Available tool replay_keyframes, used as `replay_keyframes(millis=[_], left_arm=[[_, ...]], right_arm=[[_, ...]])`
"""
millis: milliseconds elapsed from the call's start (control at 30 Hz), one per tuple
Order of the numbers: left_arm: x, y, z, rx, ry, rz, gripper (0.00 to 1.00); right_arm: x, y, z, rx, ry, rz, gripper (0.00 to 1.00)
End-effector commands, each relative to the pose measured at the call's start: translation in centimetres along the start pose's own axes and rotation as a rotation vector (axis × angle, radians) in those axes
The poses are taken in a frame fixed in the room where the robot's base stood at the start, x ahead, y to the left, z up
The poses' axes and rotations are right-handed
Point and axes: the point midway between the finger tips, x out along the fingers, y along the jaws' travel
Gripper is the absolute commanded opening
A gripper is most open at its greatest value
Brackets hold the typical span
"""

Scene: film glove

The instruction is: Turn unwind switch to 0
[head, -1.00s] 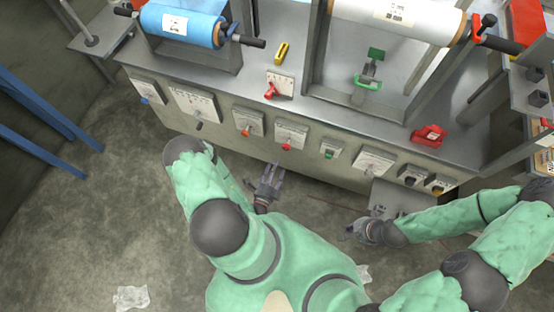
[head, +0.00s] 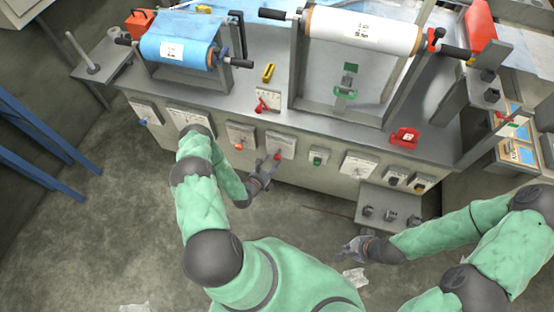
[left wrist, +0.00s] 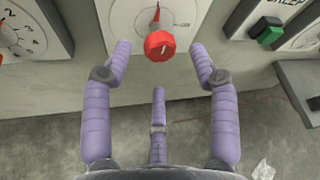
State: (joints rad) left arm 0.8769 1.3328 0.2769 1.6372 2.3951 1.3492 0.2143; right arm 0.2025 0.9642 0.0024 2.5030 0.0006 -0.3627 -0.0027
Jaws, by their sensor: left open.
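A red rotary knob (left wrist: 159,46) sits on a pale switch plate (left wrist: 120,16) on the cabinet front. Its red pointer points up; the label is too small to read, so I cannot tell whether this is the unwind switch. The knob (head: 277,156) also shows in the head view. My left gripper (head: 270,163) is open and close in front of this knob. In the left wrist view its two purple outer fingers (left wrist: 160,48) stand on either side of the knob, apart from it. My right gripper (head: 350,247) hangs away from the panel, low at the right; its finger opening is unclear.
Neighbouring controls include an orange knob (head: 239,147), a green button (head: 317,161) and a numbered dial (left wrist: 12,35). Blue film (head: 175,50) and white film (head: 362,29) rolls stand on the bench above. A small grey shelf (head: 400,200) juts out at the right.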

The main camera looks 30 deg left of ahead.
Motion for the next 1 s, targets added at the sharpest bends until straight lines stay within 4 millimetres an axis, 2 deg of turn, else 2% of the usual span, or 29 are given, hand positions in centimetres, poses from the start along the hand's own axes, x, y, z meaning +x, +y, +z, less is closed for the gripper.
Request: replay_keyframes(millis=[100, 300, 500, 733, 767, 933, 1000], left_arm=[[2.2, 0.0, -0.2, 0.001, 0.000, -0.003, 0.60], [4.6, 0.0, -0.1, 0.000, -0.002, -0.001, 0.60], [5.4, 0.0, 0.0, -0.002, 0.000, 0.000, 0.60], [5.4, 0.0, 0.0, -0.002, -0.001, 0.000, 0.60], [5.4, 0.0, 0.0, -0.002, -0.001, 0.000, 0.54], [5.4, 0.0, 0.0, -0.002, -0.001, 0.000, 0.06], [5.4, -0.1, 0.0, -0.002, -0.001, -0.001, 0.06]], right_arm=[[0.8, 0.3, 0.0, 0.000, 0.000, 0.000, 0.00], [1.4, 0.5, 0.0, 0.000, 0.000, 0.000, 0.00], [1.5, 0.6, -0.1, 0.000, 0.000, 0.000, 0.00], [1.5, 0.5, -0.1, 0.000, 0.000, 0.000, 0.00], [1.5, 0.5, -0.1, 0.000, 0.000, 0.000, 0.00], [1.5, 0.5, -0.1, 0.000, 0.000, 0.000, 0.00], [1.5, 0.5, -0.1, 0.000, 0.000, 0.000, 0.00]])
